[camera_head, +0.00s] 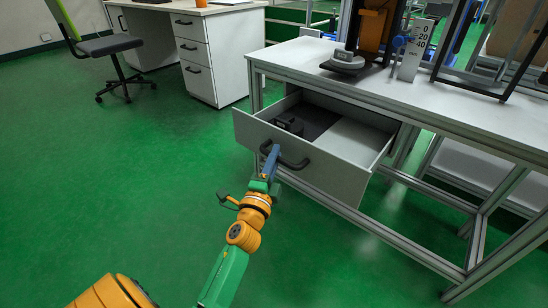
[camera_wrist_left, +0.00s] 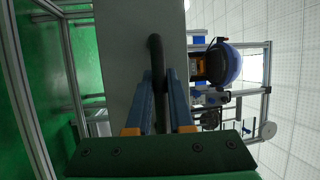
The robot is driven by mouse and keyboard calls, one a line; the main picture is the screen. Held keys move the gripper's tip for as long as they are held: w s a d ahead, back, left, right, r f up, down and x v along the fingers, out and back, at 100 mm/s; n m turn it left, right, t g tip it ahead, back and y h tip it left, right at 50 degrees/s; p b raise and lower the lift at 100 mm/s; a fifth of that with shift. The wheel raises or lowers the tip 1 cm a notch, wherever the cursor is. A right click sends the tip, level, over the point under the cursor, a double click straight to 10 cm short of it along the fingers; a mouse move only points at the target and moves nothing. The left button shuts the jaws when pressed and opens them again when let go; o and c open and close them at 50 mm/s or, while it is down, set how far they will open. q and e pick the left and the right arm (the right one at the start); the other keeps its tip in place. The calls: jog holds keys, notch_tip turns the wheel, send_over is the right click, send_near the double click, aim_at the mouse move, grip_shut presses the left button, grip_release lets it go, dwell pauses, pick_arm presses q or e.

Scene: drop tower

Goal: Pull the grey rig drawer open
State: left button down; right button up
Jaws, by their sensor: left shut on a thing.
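The grey rig drawer (camera_head: 309,163) stands pulled out from under the white-topped rig table, and its inside shows from above. A small dark object (camera_head: 290,124) lies in it on a dark mat. The black handle (camera_head: 290,160) is on the drawer front. My left gripper (camera_head: 271,158) is at the left part of this handle and shut on it. In the left wrist view the blue fingers (camera_wrist_left: 164,92) stand on both sides of the dark handle bar (camera_wrist_left: 155,55), in front of the pale drawer front (camera_wrist_left: 122,45). My right gripper is in neither view.
The rig table (camera_head: 440,99) carries a drop tower with an orange part (camera_head: 372,28) and a scale plate (camera_head: 413,48). A white desk (camera_head: 222,50) with drawers and a green-backed chair (camera_head: 105,45) stand at the back left. Green floor in front is clear.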

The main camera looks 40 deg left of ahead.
pick_arm(q)
jog(key=c, duration=0.8)
grip_release()
jog(key=shift+s+d+f, duration=0.15)
jog(key=shift+s, duration=0.05)
jog(key=v, duration=0.6)
jog(key=shift+s+b, duration=0.25)
jog(key=shift+b, duration=0.05)
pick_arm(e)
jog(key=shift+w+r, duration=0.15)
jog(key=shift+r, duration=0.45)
pick_arm(q)
jog(key=shift+d, duration=0.1)
